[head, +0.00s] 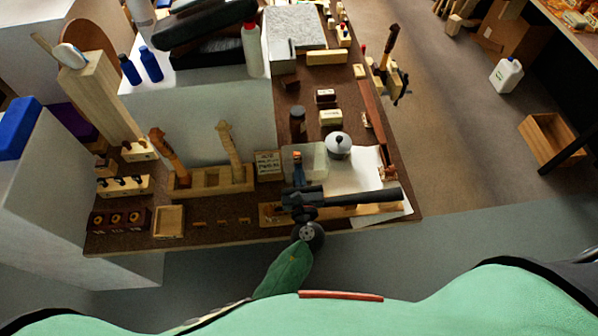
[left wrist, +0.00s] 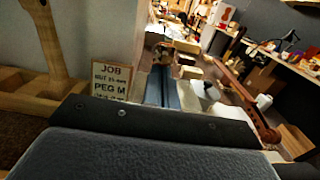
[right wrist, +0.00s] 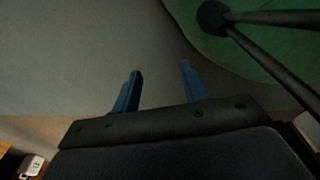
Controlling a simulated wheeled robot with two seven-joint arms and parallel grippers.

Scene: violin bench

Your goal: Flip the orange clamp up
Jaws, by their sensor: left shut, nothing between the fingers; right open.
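A small orange piece (head: 297,154) shows just beyond the fingertips of my left gripper (head: 298,165) in the head view; I cannot tell whether it is the orange clamp or whether they touch. In the left wrist view my left gripper (left wrist: 163,75) has its blue fingers together with nothing between them. It reaches over the front of the bench, beside a clear bin (head: 318,160), and its dark body hides part of a light wooden board (head: 270,216). My right gripper (right wrist: 158,80) is open and empty, away from the bench, over the floor; the head view does not show it.
A wooden rack (head: 210,180) with upright tools and a job card (head: 267,163) stand left of my left gripper. Small blocks line the bench further back.

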